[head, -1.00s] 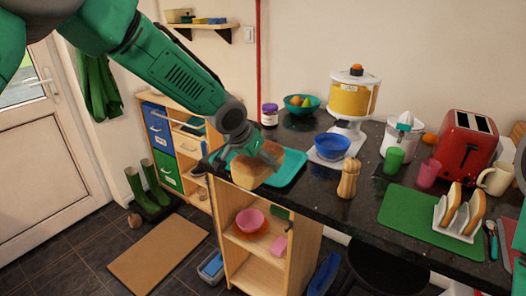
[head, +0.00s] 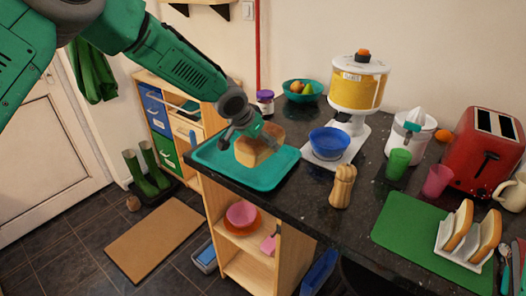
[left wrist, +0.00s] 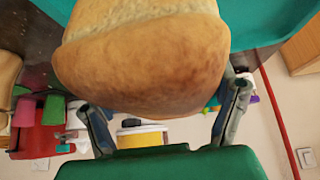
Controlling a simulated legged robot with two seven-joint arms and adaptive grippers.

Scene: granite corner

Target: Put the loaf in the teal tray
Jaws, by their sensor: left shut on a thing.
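The brown loaf (head: 257,151) is over the inside of the teal tray (head: 215,169) in the head view. I cannot tell whether its underside touches the tray floor. The tray lies on the dark counter at its left end. My left gripper (head: 250,139) comes down from the upper left and is shut on the loaf, with a finger at each side. In the left wrist view the loaf (left wrist: 145,62) fills the space between both fingers, with the tray (left wrist: 262,22) behind it. My right gripper does not show.
A teal fruit bowl (head: 302,91) and a jar (head: 265,102) stand behind. A green mat (head: 420,229) with a toast rack lies farther right.

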